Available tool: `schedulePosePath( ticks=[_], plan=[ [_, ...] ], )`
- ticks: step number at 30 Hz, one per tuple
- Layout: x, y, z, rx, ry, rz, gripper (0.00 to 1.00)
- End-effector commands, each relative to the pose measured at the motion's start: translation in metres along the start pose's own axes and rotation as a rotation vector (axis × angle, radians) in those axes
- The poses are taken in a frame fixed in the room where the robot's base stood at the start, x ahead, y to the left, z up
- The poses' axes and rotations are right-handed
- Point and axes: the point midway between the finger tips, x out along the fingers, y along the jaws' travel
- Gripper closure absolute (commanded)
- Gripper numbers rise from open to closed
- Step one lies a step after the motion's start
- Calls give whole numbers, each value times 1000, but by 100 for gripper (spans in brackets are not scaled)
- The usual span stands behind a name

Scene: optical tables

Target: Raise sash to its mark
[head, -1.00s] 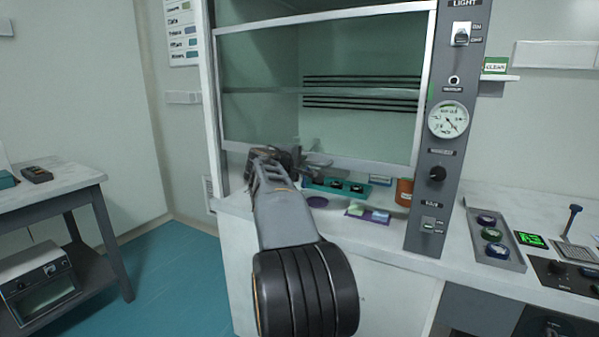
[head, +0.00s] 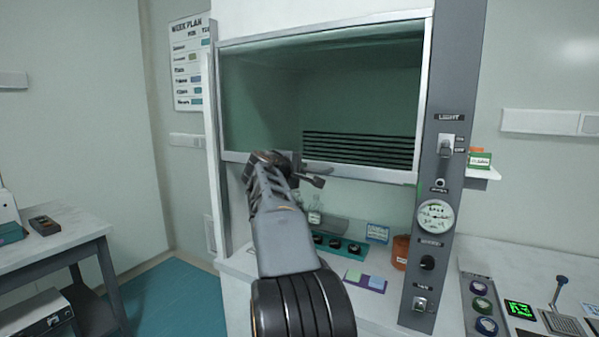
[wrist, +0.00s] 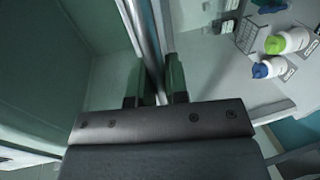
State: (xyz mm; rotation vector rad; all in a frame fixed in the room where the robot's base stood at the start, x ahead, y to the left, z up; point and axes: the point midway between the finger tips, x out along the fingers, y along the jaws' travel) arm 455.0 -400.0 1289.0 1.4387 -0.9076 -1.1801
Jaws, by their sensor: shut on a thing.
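The sash (head: 360,110) is a glass pane in a pale frame on the fume hood, and its bottom rail (head: 375,176) stands well above the worktop. My gripper (head: 285,165) is at the left part of that rail. In the wrist view my gripper (wrist: 157,98) is shut on the sash's metal rail (wrist: 146,45), which runs between the two fingers. A small green mark (head: 418,190) shows on the left edge of the control post, very close to the rail's right end. I cannot tell whether they are exactly level.
Under the sash are a teal block with knobs (head: 338,245), a brown jar (head: 401,252) and a purple pad (head: 365,281). The grey control post (head: 430,240) stands at right. A side table (head: 60,243) is at left. The wrist view shows white bottles (wrist: 295,40).

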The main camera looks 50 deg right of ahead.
Motion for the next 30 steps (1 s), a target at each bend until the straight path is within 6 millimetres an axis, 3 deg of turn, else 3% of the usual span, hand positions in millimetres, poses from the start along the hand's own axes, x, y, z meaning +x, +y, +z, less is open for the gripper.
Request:
schedulePosePath(
  ticks=[11,12,14,22,26,30],
  plan=[
    [-1,2,0,1,2,2,100],
    [-1,2,0,1,1,2,82],
    [-1,2,0,1,1,2,76],
    [-2,1,0,1,1,1,76],
    [-14,0,0,1,2,1,76],
    [-40,0,-1,2,5,2,76]
  ],
)
